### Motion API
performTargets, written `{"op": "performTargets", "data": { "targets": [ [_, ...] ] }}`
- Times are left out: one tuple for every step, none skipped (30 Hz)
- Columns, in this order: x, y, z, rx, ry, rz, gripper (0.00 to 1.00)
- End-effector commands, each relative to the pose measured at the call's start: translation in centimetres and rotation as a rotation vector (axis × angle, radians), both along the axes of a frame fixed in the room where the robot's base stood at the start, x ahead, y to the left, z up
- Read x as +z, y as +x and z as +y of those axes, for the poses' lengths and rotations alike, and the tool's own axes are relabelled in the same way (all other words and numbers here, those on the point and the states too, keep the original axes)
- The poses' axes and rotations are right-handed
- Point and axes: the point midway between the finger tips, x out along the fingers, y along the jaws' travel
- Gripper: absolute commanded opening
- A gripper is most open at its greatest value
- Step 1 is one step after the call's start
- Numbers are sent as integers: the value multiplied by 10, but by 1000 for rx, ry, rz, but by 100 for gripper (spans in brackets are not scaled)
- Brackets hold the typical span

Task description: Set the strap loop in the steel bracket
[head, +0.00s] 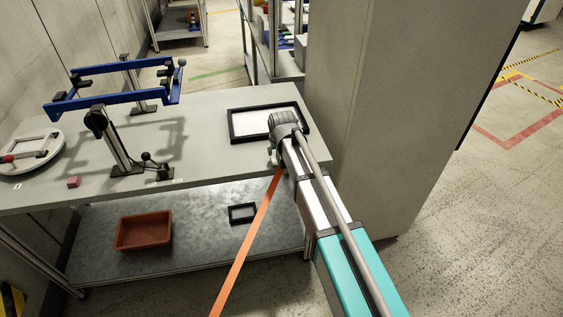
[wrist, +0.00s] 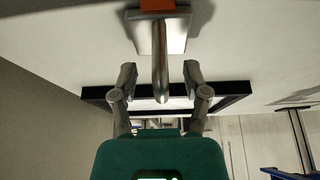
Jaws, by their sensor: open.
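An orange strap (head: 246,243) runs in the head view from beside the end of my arm down to the lower left edge. In the wrist view a short piece of orange (wrist: 158,5) meets a steel fitting with a flat plate (wrist: 176,38) and a rounded rod. I cannot tell whether this fitting is the bracket or part of the strap's end. My gripper (wrist: 160,74) is open, with a finger on each side of the rod's end and gaps on both sides. In the head view the fingertips are not clear. No strap loop can be made out.
A black-rimmed tray (head: 235,136) lies on the grey table near my gripper. A blue frame stand (head: 101,103) and a round white dish (head: 31,158) stand farther left. A red bin (head: 144,232) is on the lower shelf. A tall grey cabinet (head: 378,110) stands close on the right.

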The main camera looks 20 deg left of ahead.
Motion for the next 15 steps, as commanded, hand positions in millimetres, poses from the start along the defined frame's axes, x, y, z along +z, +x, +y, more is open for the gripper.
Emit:
{"op": "performTargets", "data": {
  "targets": [
    [0, 0, 0, 0, 0, 0, 60],
    [0, 0, 0, 0, 0, 0, 60],
    [0, 0, 0, 0, 0, 0, 60],
    [0, 0, 0, 0, 0, 0, 60],
    [0, 0, 0, 0, 0, 0, 60],
    [0, 0, 0, 0, 0, 0, 60],
    [0, 0, 0, 0, 0, 0, 58],
    [0, 0, 0, 0, 0, 0, 53],
    [0, 0, 0, 0, 0, 0, 45],
    [0, 0, 0, 0, 0, 0, 40],
    [0, 0, 0, 0, 0, 0, 34],
    [0, 0, 0, 0, 0, 0, 27],
    [0, 0, 0, 0, 0, 0, 21],
    [0, 0, 0, 0, 0, 0, 15],
    [0, 0, 0, 0, 0, 0, 8]
  ]
}}
